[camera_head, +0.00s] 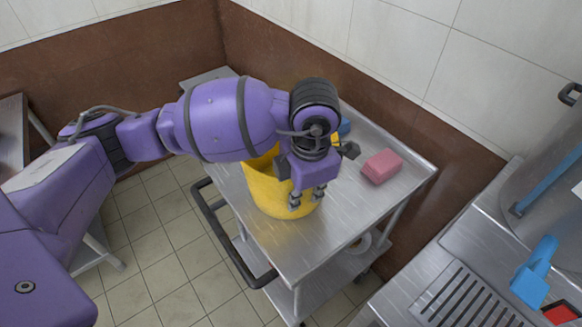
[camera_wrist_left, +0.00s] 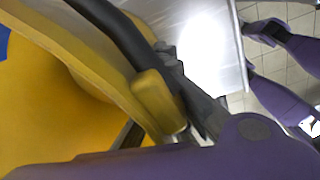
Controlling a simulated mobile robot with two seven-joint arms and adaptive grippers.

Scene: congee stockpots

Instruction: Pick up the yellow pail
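The yellow pail (camera_head: 268,190) stands upright on the steel cart, partly hidden by my left arm. My left gripper (camera_head: 308,196) points down at the pail's right front side, with its two fingertips apart. In the left wrist view the pail's yellow inside (camera_wrist_left: 60,110) fills the left, and its rim runs diagonally beside the gripper's fingers. Whether a finger touches the wall I cannot tell. A dark curved strip crosses close to the rim there. My right gripper is in neither view.
The steel cart (camera_head: 318,241) also holds a pink sponge (camera_head: 381,166) right of the pail and a blue item (camera_head: 344,127) behind my gripper. A dark cart handle (camera_head: 222,236) is at the left. A counter with a blue tool (camera_head: 535,273) and large pot is at right. Walls close off the back.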

